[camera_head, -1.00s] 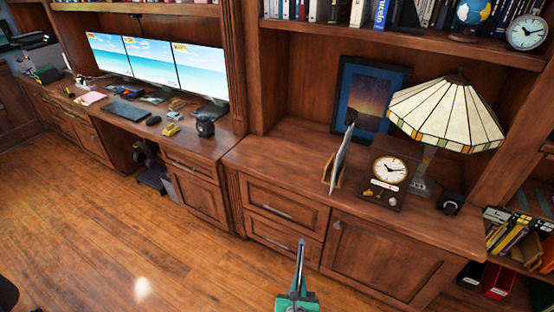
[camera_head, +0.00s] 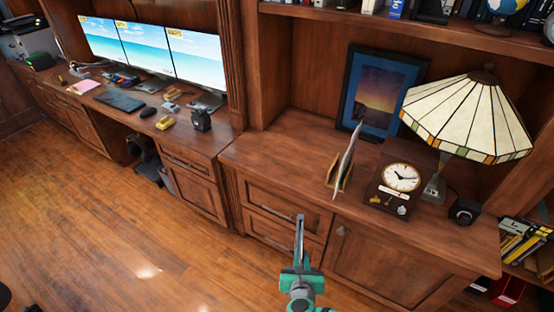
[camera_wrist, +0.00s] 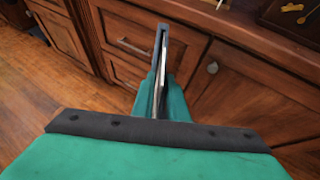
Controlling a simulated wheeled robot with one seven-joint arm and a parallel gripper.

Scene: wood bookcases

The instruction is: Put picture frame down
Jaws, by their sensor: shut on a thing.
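My gripper (camera_head: 300,270) is low in front of the wooden drawers, below the counter top in the head view. It is shut on a thin, flat thing seen nearly edge-on, which I take as the picture frame (camera_head: 299,238). In the wrist view the dark edge of the picture frame (camera_wrist: 166,36) stands up between the teal fingers of my gripper (camera_wrist: 160,95), with a pale strip along it. Its face is hidden. The wooden counter (camera_head: 270,157) lies beyond and above the gripper, with bare surface at its left.
On the counter stand an upright holder with flat sheets (camera_head: 344,165), a clock (camera_head: 401,178), a stained-glass lamp (camera_head: 468,118), a small black box (camera_head: 464,211) and a large framed picture (camera_head: 380,95). Drawer handles (camera_head: 276,213) face me. The desk (camera_head: 190,138) is left.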

